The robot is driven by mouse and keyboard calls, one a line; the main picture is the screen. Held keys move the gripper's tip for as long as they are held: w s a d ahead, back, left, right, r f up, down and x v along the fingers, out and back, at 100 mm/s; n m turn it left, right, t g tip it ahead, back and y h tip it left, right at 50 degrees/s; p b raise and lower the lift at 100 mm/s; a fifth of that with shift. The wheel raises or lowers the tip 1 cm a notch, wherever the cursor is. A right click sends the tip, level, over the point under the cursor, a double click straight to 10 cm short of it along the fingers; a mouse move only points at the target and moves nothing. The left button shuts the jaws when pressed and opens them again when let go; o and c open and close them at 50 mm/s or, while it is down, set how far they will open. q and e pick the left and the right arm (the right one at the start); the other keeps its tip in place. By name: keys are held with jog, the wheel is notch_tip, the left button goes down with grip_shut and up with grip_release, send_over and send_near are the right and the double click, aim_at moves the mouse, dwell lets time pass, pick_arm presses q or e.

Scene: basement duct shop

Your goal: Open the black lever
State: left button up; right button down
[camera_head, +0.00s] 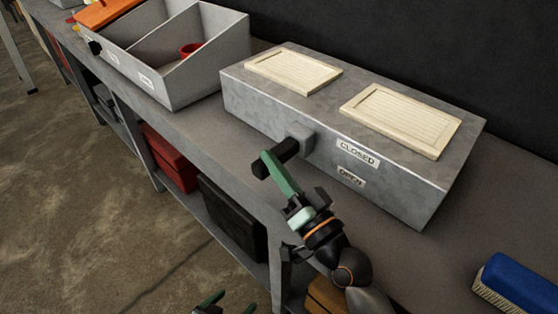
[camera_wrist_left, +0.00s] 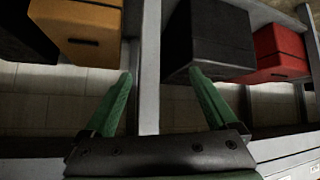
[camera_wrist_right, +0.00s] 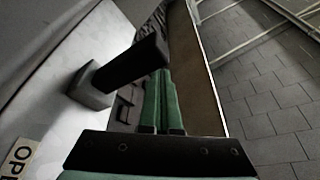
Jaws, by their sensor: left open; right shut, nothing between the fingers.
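The black lever (camera_head: 284,152) sticks out from a grey mount (camera_head: 301,137) on the front face of a grey metal box (camera_head: 400,178). A CLOSED label (camera_head: 357,153) sits above an OPEN label (camera_head: 350,177) right of the lever. My right gripper (camera_head: 266,157) is shut and empty, its fingertips close beside the lever's outer end; I cannot tell whether they touch. In the right wrist view the lever (camera_wrist_right: 130,64) is left of and just above the closed fingertips. My left gripper (camera_head: 222,298) is open and empty, low in front of the bench; its fingers (camera_wrist_left: 160,74) face the lower shelf.
The box stands on a grey bench (camera_head: 225,146) with two cream vent panels (camera_head: 294,70) on top. A divided metal bin (camera_head: 185,85) stands left, a blue brush (camera_head: 520,283) at right. Red (camera_head: 170,158) and black (camera_head: 232,215) cases sit on the lower shelf.

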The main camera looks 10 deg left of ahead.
dwell(0.4)
notch_tip(320, 180, up, 4)
jog(key=r+p, duration=0.1)
jog(key=p, duration=0.4)
pick_arm(q)
jog(key=shift+b+v, duration=1.05)
jog(key=shift+b, duration=0.45)
pick_arm(e)
jog(key=shift+s+d+f, duration=0.7)
jog(key=shift+s+d, duration=0.25)
jog(key=shift+d, duration=0.3)
jog(key=shift+s+d+f, duration=0.75)
jog(key=shift+s+d, duration=0.15)
jog(key=shift+d, duration=0.4)
jog(key=shift+s+d+f, duration=0.7)
jog(key=shift+s+d, duration=0.25)
jog(key=shift+d, duration=0.3)
pick_arm(q)
jog(key=shift+s+a+f, duration=0.1)
jog(key=shift+a, duration=0.1)
